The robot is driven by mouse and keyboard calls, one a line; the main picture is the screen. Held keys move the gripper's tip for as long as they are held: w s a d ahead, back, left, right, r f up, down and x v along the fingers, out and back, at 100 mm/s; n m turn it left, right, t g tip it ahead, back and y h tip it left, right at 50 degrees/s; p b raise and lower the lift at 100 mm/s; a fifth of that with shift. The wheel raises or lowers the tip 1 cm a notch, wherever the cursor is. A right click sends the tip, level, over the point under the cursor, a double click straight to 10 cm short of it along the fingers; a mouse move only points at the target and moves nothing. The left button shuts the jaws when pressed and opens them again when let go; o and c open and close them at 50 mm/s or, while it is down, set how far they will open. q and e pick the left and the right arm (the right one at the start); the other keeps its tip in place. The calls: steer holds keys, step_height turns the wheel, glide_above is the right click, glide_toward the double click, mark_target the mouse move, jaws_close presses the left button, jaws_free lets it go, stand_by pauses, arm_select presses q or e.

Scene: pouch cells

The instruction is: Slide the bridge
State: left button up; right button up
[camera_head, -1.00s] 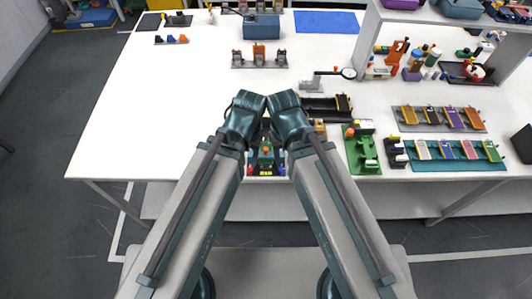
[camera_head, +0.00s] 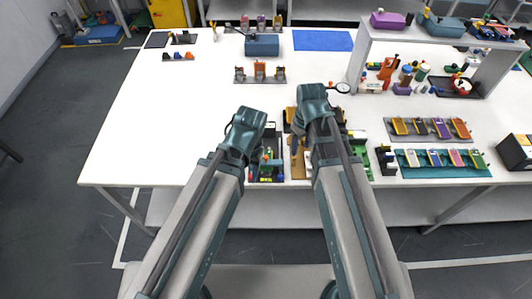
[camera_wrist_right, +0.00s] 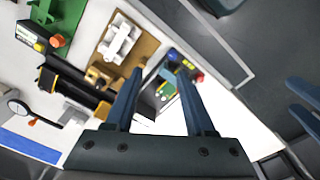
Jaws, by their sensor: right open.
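I cannot tell for sure which part is the bridge. A white block-like piece (camera_wrist_right: 120,40) sits on a brown board (camera_wrist_right: 141,49) in the right wrist view; the board shows in the head view (camera_head: 298,163), partly behind my right arm. My right gripper (camera_wrist_right: 157,82) is open and empty. Its fingers appear over the gap between the brown board and a dark fixture with coloured buttons (camera_wrist_right: 172,80). That fixture also shows in the head view (camera_head: 266,178). My left gripper (camera_head: 262,150) is beside this fixture, its jaws mostly hidden by its wrist.
A black rail with yellow ends (camera_wrist_right: 72,82) and a green fixture (camera_wrist_right: 65,22) lie near the brown board. A dial gauge (camera_head: 342,87) stands behind. Trays of pouch cells (camera_head: 440,159) lie at the right. The table's left (camera_head: 160,110) is clear.

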mark_target(266, 157)
steer(key=w+a+n, duration=0.6)
steer(key=a+n, duration=0.5)
steer(key=shift+a, duration=0.1)
step_height(266, 157, down, 14)
steer(key=b, duration=1.3)
steer(key=shift+r+b, duration=0.15)
steer(key=shift+b, duration=0.25)
jaws_close()
